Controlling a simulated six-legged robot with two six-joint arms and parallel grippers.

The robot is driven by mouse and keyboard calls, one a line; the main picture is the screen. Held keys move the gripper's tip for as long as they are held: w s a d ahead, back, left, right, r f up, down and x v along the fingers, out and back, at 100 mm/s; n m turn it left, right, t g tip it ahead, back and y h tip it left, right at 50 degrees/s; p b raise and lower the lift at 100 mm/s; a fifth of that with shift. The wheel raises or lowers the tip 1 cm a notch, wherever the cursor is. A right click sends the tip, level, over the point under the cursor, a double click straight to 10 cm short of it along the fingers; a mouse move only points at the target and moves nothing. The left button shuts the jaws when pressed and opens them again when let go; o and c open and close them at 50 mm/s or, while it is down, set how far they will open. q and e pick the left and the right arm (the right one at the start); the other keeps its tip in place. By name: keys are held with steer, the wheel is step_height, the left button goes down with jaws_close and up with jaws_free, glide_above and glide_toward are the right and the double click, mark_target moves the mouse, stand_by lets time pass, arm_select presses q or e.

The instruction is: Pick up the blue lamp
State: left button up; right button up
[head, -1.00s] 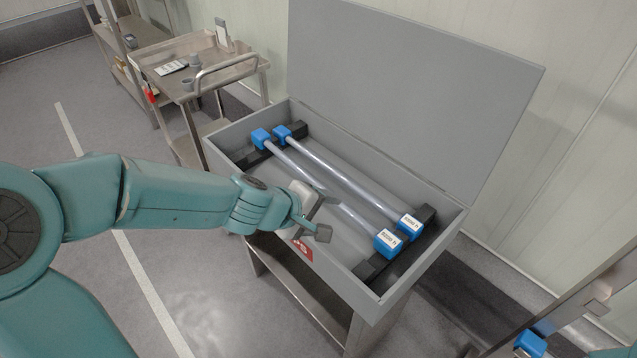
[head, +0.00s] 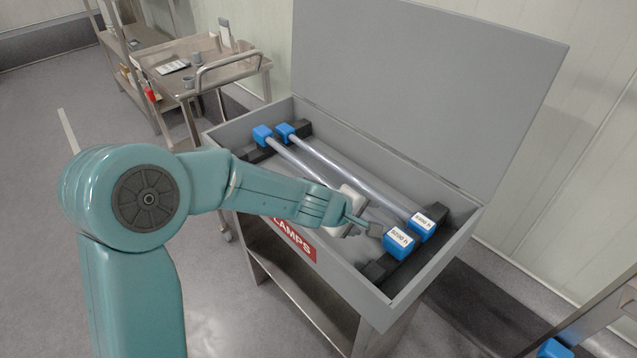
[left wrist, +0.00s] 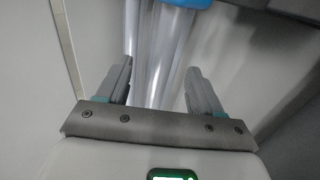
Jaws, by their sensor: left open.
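Two lamps, clear tubes with blue end caps, lie side by side in an open grey box. The front lamp (head: 400,242) and the rear lamp (head: 424,226) each have a white label on the right cap. My left gripper (head: 366,230) is open near the right end of the front lamp and partly hides its tube. In the left wrist view the open fingers of my left gripper (left wrist: 164,78) stand on either side of the clear tubes (left wrist: 160,50), with a blue cap (left wrist: 188,3) at the top edge. I cannot tell the height gap. My right gripper is out of view.
The grey box (head: 235,130) has a raised lid (head: 420,90) behind and stands on a metal stand. Black supports (head: 378,270) carry the lamp ends. A metal cart (head: 190,50) stands behind left. Another blue block (head: 554,348) shows at the lower right.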

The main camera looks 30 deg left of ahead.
arm_select(q)
steer(key=shift+s+r, duration=0.1)
steer(key=shift+c, duration=0.6)
jaws_close()
step_height(320, 180, up, 20)
steer(key=p, duration=2)
steer(key=c, duration=0.7)
jaws_free()
jaws_close()
